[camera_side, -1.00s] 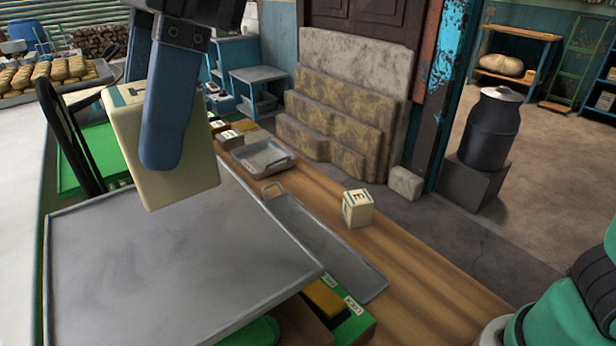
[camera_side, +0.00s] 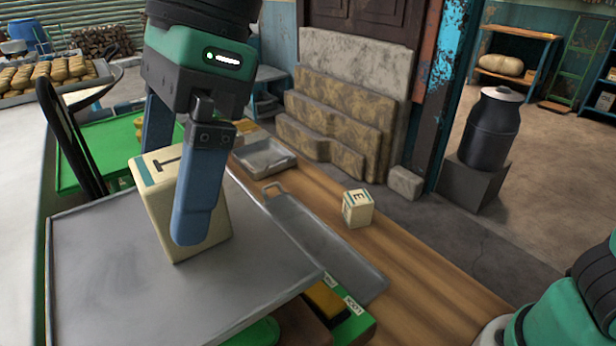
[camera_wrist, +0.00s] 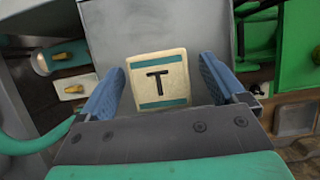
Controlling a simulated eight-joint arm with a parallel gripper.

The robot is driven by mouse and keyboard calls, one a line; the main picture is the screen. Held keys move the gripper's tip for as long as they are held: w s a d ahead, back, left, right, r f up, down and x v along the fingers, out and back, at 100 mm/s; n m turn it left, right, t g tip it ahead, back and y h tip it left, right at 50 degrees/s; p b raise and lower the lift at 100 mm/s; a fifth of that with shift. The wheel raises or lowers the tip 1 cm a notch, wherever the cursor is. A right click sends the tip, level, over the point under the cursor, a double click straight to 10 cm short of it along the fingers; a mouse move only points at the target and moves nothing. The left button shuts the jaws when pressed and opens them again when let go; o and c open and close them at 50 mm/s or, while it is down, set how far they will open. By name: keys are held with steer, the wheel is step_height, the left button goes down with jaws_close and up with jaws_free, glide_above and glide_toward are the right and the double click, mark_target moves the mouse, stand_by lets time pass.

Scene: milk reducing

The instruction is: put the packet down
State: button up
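The packet (camera_side: 160,215) is a cream block with a T and teal bands on its top. It stands upright on the grey metal tray (camera_side: 90,270) near its far edge, at the left of the side view. My gripper (camera_side: 178,195) is over it with its blue fingers on either side. In the wrist view the packet's T face (camera_wrist: 160,85) shows between the fingers (camera_wrist: 162,75), with a gap on the right side, so they look open around it. The far fingertip is hidden behind the packet in the side view.
A smaller cream block marked E (camera_side: 357,208) stands on the wooden bench (camera_side: 420,265), beside a long narrow metal tray (camera_side: 320,240). A shallow metal pan (camera_side: 265,157) lies behind. A green tray (camera_side: 95,150) is at the left. The grey tray's front is clear.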

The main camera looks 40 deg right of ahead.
steer(key=shift+r, duration=0.1)
steer(key=v, duration=0.7)
steer(key=w+d+f+n+t, duration=0.2)
steer(key=w+d+f+n, duration=0.1)
steer(key=w+d, duration=0.15)
steer(key=s+d+f+n+t+h, duration=0.2)
steer(key=d+f+n+t+h, duration=0.2)
steer(key=d+f+n, duration=1.1)
steer(key=d+f+t, duration=0.1)
steer(key=d+f, duration=0.2)
steer(key=d, duration=0.1)
steer(key=shift+s+d, duration=0.15)
steer(key=shift+d, duration=0.1)
stand_by(0.8)
steer(key=shift+o, duration=0.5)
